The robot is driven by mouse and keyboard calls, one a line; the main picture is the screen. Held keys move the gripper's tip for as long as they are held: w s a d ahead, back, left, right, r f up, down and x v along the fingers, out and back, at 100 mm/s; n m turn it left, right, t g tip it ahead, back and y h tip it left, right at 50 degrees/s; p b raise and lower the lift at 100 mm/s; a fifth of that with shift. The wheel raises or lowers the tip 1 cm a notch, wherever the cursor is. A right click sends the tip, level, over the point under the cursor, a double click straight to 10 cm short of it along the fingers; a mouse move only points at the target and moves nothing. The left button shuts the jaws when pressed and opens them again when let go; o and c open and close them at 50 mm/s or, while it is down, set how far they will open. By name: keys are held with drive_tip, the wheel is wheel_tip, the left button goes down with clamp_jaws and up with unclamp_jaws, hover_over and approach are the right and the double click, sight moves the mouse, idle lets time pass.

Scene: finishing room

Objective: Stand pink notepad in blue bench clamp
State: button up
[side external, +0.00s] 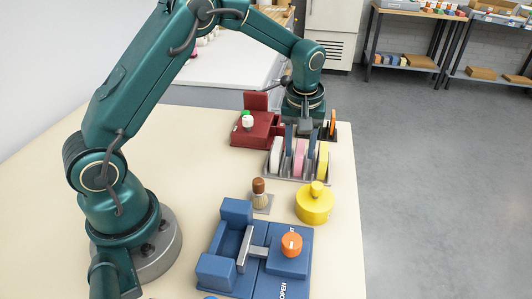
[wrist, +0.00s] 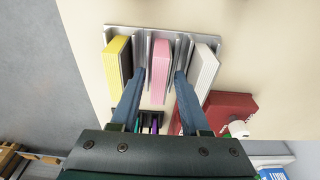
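The pink notepad (side external: 299,158) stands upright in a slot of the grey rack (side external: 274,176), between a white pad and a yellow pad. In the wrist view the pink notepad (wrist: 160,62) lies between and beyond my two blue fingers. My gripper (wrist: 159,76) is open, one finger on each side of the pad, with gaps visible. In the side view my gripper (side external: 300,139) points down at the rack. The blue bench clamp (side external: 216,271) is at the table front, with a grey T-shaped bar and an orange knob (side external: 291,243). No pad is in it.
The white pad (side external: 276,157) and yellow pad (side external: 322,160) flank the pink one closely. A red fixture (side external: 257,132) with a green-and-white item stands behind left. A yellow lidded pot (side external: 314,205) and a brush (side external: 259,190) stand between rack and clamp. Table space left is clear.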

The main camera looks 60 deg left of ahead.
sight(300, 151)
clamp_jaws()
drive_tip(key=shift+r, duration=3.75)
drive_tip(key=shift+s+d+r, duration=0.15)
drive_tip(key=shift+s+d, duration=0.05)
drive_tip(key=shift+d, duration=0.1)
drive_tip(key=s+d+r, duration=0.1)
drive_tip(key=s+d, duration=0.7)
drive_tip(key=s, duration=0.2)
drive_tip(key=s+d+f, duration=0.2)
drive_tip(key=s, duration=1.1)
drive_tip(key=shift+w+f, duration=0.1)
drive_tip(key=shift+f, duration=2.55)
